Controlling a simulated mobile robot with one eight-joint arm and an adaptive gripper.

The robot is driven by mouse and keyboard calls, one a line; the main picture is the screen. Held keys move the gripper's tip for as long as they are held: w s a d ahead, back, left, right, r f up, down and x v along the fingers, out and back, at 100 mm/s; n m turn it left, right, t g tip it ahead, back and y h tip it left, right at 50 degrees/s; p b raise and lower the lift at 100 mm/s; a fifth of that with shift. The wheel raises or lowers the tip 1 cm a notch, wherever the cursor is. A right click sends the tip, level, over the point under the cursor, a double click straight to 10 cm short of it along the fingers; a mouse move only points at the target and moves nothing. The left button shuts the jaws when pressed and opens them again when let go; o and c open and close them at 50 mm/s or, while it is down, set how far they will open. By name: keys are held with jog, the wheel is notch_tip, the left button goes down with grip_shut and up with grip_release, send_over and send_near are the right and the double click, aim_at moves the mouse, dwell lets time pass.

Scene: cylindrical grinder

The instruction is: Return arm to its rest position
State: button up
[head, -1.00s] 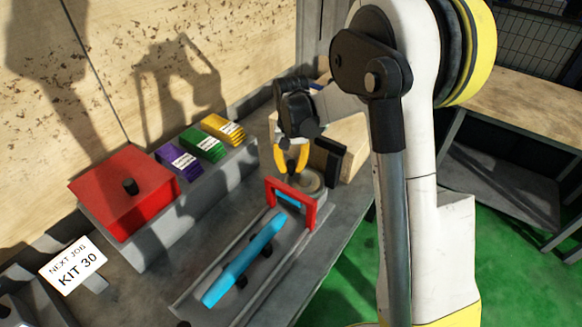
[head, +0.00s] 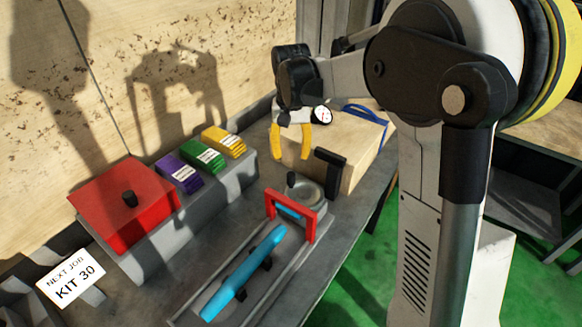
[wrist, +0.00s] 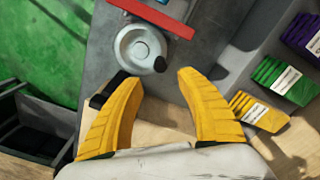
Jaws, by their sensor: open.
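My gripper (head: 291,146) hangs above the bench, its yellow fingers pointing down near the wooden box (head: 352,146). In the wrist view my gripper (wrist: 157,88) is open, with its two yellow fingers wide apart and nothing between them. Beyond the fingertips is a round grey metal part (wrist: 133,47) with a dark knob. My black wrist joint and white arm links reach in from the right of the head view.
A red frame (head: 311,226) and a blue bar (head: 245,270) stand on the bench's grinder. A red block (head: 105,195) and purple, green (head: 203,155) and yellow stacks sit at the left. Green floor lies right.

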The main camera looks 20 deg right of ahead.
jog(key=shift+r, duration=0.9)
jog(key=shift+s, duration=0.1)
